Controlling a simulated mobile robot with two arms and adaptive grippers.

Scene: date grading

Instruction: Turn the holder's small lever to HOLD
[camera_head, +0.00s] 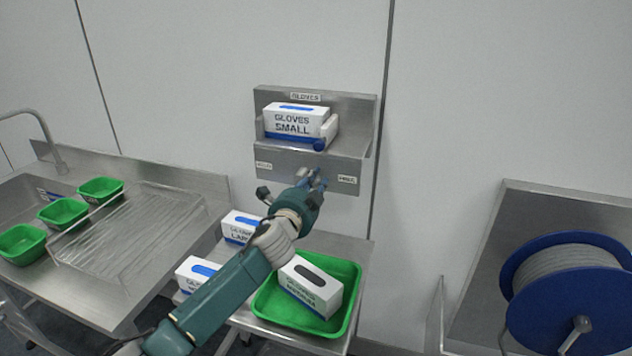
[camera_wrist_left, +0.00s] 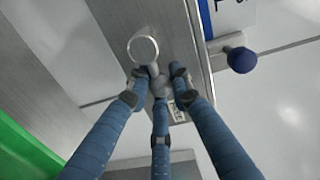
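The metal glove holder (camera_head: 365,125) is on the wall, with a white and blue small-gloves box (camera_head: 290,124) in it. Its front plate has a left label (camera_head: 263,165) and a right label (camera_head: 347,180), both too small to read surely. My right gripper is not in view.
A blue knob (camera_head: 319,145) sticks out close above my gripper; it shows in the left wrist view (camera_wrist_left: 241,60). Below, a table carries a green tray (camera_head: 352,285) and several glove boxes. A sink bench (camera_head: 120,290) is at left, a blue hose reel (camera_head: 535,300) at right.

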